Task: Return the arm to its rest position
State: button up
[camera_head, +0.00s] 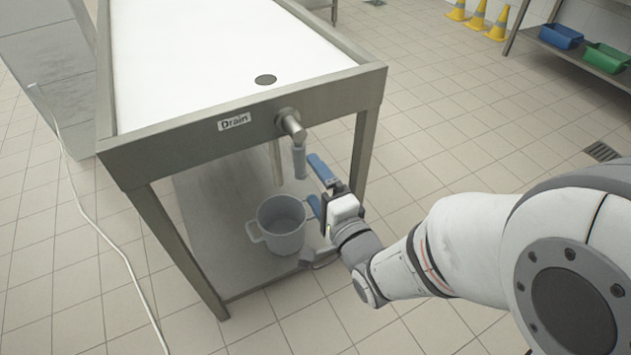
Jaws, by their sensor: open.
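My gripper (316,188) is open, with its two blue fingers apart and nothing seen between them. My white and grey arm reaches in from the right. A drain spout (292,128) with a grey tube end (299,161) juts from the table front above the cup.
The metal-framed table (240,124) has a white top, a dark drain hole and a "Drain" label. A white cable runs along the floor at left. Yellow cones (477,16) and a rack with blue and green bins (606,58) stand at back right. Tiled floor is clear between.

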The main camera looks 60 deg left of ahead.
dwell(0.3)
jog(key=w+d+r+t+h+p, duration=0.2)
jog(key=w+d+r+t+p, duration=0.15)
jog(key=w, duration=0.55)
jog(key=w+d+r+t+h+p, duration=0.25)
jog(key=w+d+r+p, duration=0.2)
jog(key=w, duration=0.35)
jog(key=w+d+r+t+h+p, duration=0.1)
jog(key=w+d+r+h+p, duration=0.3)
jog(key=d, duration=0.4)
jog(key=w+d+r+h+p, duration=0.2)
jog(key=w+d+r, duration=0.2)
jog(key=w+d, duration=0.3)
jog(key=d+r+h+p, duration=0.3)
jog(key=d+r+p, duration=0.1)
jog(key=d, duration=0.8)
jog(key=s+d+r+g+h+p, duration=0.2)
jog(key=s+d+r+p, duration=0.2)
jog(key=d, duration=0.5)
jog(key=s+d+r+g+h+p, duration=0.2)
jog(key=s+d+r+p, duration=0.3)
jog(key=d, duration=0.5)
jog(key=s+r, duration=0.1)
jog(key=s, duration=0.1)
jog(key=shift+s+d+r+g, duration=0.15)
jog(key=shift+s+r+g, duration=0.05)
jog(key=shift+s+g, duration=0.1)
jog(key=shift+h, duration=0.25)
